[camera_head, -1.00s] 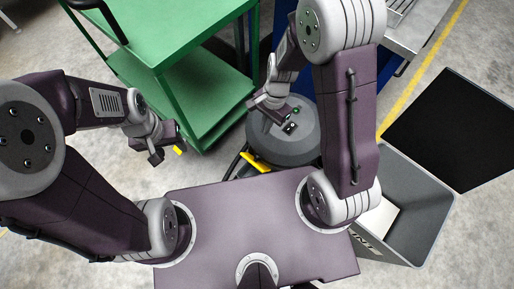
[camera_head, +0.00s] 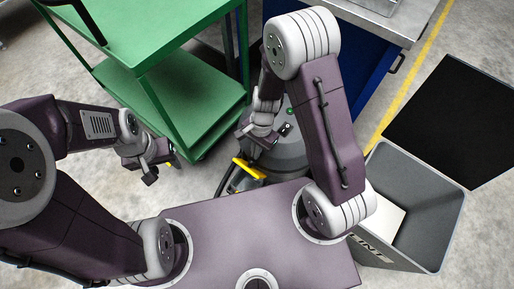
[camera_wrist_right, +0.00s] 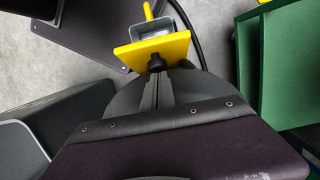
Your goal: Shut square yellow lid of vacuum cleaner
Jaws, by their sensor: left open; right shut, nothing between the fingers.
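The vacuum cleaner is a round grey drum (camera_head: 288,158), partly hidden behind my right arm. Its yellow lid (camera_head: 248,167) shows at the drum's left front. In the right wrist view the square yellow lid (camera_wrist_right: 172,48) stands tilted up beside an open grey box (camera_wrist_right: 152,28). My right gripper (camera_head: 262,140) is shut and empty above the drum. In the right wrist view its dark fingertips (camera_wrist_right: 157,64) are at the lid's near edge; I cannot tell whether they touch. My left gripper (camera_head: 150,172) is open and empty, left of the vacuum cleaner.
A green shelf cart (camera_head: 195,110) stands behind and to the left. A blue cabinet (camera_head: 365,75) is at the back right. A dark hose (camera_head: 225,180) curves by the yellow lid.

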